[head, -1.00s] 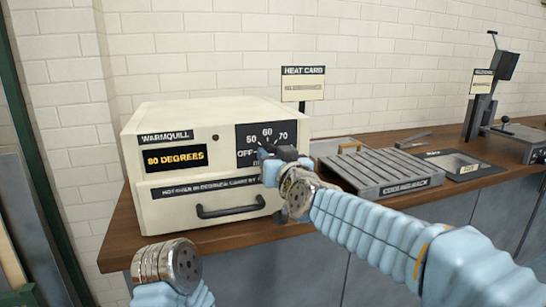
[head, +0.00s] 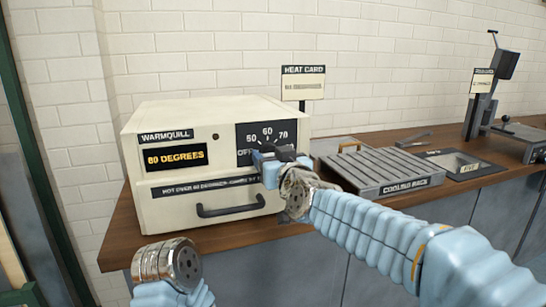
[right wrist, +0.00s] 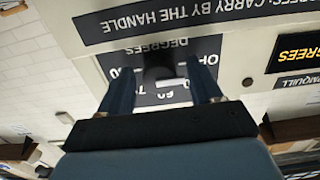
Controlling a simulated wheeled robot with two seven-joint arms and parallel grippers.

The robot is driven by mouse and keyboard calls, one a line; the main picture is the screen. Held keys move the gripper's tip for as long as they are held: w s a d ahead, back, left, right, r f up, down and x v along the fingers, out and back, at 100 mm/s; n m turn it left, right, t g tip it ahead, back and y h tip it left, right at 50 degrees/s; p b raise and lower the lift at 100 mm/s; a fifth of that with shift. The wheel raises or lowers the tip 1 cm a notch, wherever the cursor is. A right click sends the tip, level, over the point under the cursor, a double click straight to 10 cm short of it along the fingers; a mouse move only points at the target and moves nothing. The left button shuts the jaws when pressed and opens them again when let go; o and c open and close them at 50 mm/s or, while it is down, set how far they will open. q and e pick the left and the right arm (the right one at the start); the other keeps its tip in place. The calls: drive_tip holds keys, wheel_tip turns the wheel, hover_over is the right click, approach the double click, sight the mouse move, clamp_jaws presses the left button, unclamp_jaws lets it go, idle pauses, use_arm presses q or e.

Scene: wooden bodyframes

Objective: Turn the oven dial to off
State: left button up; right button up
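The oven (head: 160,120) is a cream box labelled WARMQUILL, with a front display (head: 176,157) reading 80 DEGREES. Its black dial panel (head: 283,127) shows 50, 60, 70 and part of OFF; my gripper hides the lower part. My right gripper (head: 274,152) is at the panel. In the right wrist view, upside down, its two fingers (right wrist: 160,85) are apart, one on each side of the dark dial knob (right wrist: 158,74). A pale mark shows on the knob; contact with the fingers cannot be told. My left wrist shows low in the head view, its gripper out of sight.
A black drawer handle (head: 230,208) sits low on the oven front. A grey cooling rack (head: 385,172) stands right of the oven on the wooden counter (head: 120,235). A heat card sign (head: 303,82) stands behind. A lever device (head: 490,100) is at the far right.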

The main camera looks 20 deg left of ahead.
drive_tip(key=v, duration=1.4)
drive_tip(key=shift+w, duration=0.1)
drive_tip(key=w+d+f+m+g+h, duration=0.15)
drive_tip(key=d+f, duration=0.25)
drive_tip(key=f, duration=0.8)
drive_tip(key=w+d+f+m+g+h, duration=0.1)
drive_tip(key=w+d+f+g+h, duration=0.15)
drive_tip(key=f, duration=0.95)
drive_tip(key=w+d+f+m+g+h, duration=0.15)
drive_tip(key=d+f, duration=0.35)
drive_tip(key=f, duration=0.8)
drive_tip(key=s+d+f+m+g, duration=0.2)
drive_tip(key=s+d+f+g, duration=0.2)
drive_tip(key=s+f, duration=0.7)
drive_tip(key=s+d+f+m+g, duration=0.2)
drive_tip(key=s+d+f+g, duration=0.2)
drive_tip(key=s+f, duration=0.7)
wheel_tip(320, 180, down, 3)
drive_tip(key=shift+s+d+r+m+g, duration=0.15)
drive_tip(key=shift+s+m+g, duration=0.2)
drive_tip(key=shift+g, duration=0.1)
